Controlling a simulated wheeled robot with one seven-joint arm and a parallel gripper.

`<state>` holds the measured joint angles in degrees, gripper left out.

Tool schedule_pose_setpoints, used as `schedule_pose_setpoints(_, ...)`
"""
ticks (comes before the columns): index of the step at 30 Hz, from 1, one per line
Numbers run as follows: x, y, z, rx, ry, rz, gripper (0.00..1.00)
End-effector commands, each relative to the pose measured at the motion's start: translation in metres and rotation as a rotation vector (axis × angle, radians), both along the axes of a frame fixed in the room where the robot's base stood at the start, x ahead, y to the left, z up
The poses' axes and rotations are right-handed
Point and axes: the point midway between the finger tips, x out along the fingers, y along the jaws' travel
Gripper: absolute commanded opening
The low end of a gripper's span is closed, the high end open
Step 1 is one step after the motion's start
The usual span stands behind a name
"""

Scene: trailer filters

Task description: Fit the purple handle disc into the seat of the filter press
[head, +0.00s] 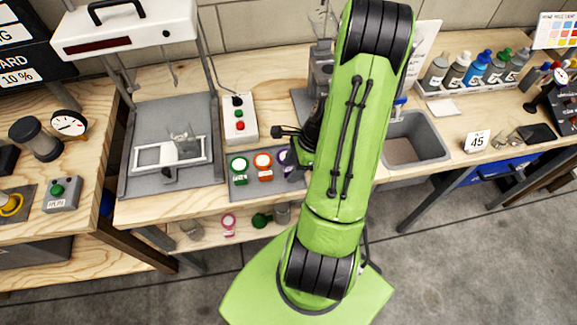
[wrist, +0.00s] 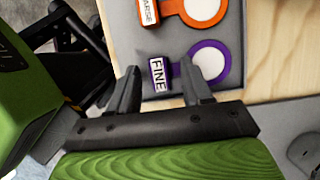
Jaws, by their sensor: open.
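The purple handle disc (wrist: 185,57) lies in a grey tray, with a white round face and an upright tab marked FINE (wrist: 158,75). In the head view it is mostly hidden by my arm, with only a purple edge (head: 284,158) showing. My gripper (wrist: 162,80) is open above the disc, its fingers on either side of the FINE tab; I cannot tell whether they touch it. What looks like the filter press (head: 126,27) stands at left, with a white top, grey posts and base. A white frame plate with clear glass on it (head: 170,153) sits on that base; its seat is unclear.
The grey tray (head: 245,187) also holds a green and an orange handle disc (head: 263,161). A button box (head: 240,119) stands behind it. A sink (head: 415,140) is to the right, bottles at back right. Bench between press and tray is narrow.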

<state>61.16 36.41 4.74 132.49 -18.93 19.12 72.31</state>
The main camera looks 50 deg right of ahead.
Motion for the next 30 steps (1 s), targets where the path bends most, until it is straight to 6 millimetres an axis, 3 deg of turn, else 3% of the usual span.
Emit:
schedule_pose_setpoints(4, 0.000, 0.001, 0.001, 0.002, 0.001, 0.001, 0.50)
schedule_pose_setpoints(14, 0.000, 0.000, 0.001, 0.001, 0.000, 0.001, 0.00)
schedule_pose_setpoints(23, 0.000, 0.000, 0.005, 0.000, 0.000, 0.001, 0.00)
schedule_pose_setpoints(26, 0.001, -0.001, 0.024, -0.003, -0.003, 0.003, 0.00)
schedule_pose_setpoints(30, 0.001, -0.001, 0.062, -0.005, -0.003, 0.003, 0.00)
